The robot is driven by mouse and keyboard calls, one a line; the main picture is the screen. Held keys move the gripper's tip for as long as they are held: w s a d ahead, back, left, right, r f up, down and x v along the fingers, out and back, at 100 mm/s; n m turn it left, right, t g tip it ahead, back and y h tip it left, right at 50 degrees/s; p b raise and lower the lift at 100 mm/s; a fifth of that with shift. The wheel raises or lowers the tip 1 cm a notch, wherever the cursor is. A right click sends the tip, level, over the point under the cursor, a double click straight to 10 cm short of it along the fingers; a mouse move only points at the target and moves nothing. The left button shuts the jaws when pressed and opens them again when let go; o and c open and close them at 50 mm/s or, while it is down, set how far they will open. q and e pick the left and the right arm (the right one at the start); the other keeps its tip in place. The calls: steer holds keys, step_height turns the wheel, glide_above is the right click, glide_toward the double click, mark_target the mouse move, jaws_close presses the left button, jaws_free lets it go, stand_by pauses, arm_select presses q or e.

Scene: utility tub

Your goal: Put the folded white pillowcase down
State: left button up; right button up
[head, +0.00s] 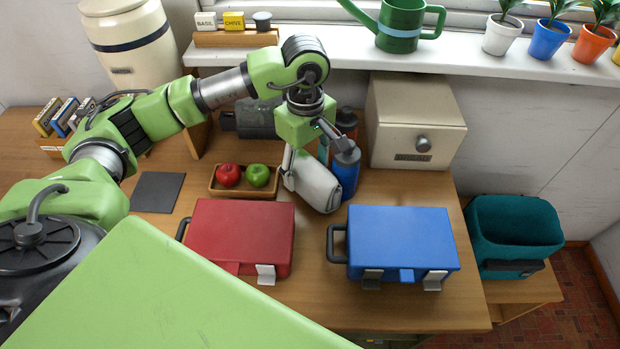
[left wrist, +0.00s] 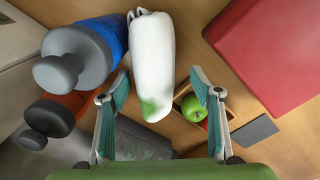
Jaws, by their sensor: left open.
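The folded white pillowcase (head: 319,185) is a rounded, upright-looking bundle behind the gap between the red and blue cases. It also shows in the left wrist view (left wrist: 152,55), with a green tint at its near end. My left gripper (head: 310,165) points down over it and is open. In the left wrist view the two fingers (left wrist: 160,85) stand apart on either side of the pillowcase's near end, with a clear gap on the right. Whether the left finger touches it, I cannot tell. My right gripper is not in view.
A blue bottle (head: 345,172) stands close to the pillowcase's right. A red case (head: 240,235) and blue case (head: 403,238) lie in front. A wooden tray (head: 243,192) with two apples is to the left; a cream box (head: 415,120) stands behind right.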

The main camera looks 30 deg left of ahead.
arm_select(q)
steer(key=shift+d+f+p, duration=0.1)
steer(key=shift+f+p, duration=0.2)
steer(key=f+p, duration=0.2)
steer(key=f, duration=0.1)
steer(key=shift+s+d+f, duration=0.15)
steer(key=shift+d+f, duration=0.1)
steer(key=shift+d, duration=0.15)
steer(key=shift+f, duration=0.6)
steer(key=shift+r, duration=0.1)
jaws_close()
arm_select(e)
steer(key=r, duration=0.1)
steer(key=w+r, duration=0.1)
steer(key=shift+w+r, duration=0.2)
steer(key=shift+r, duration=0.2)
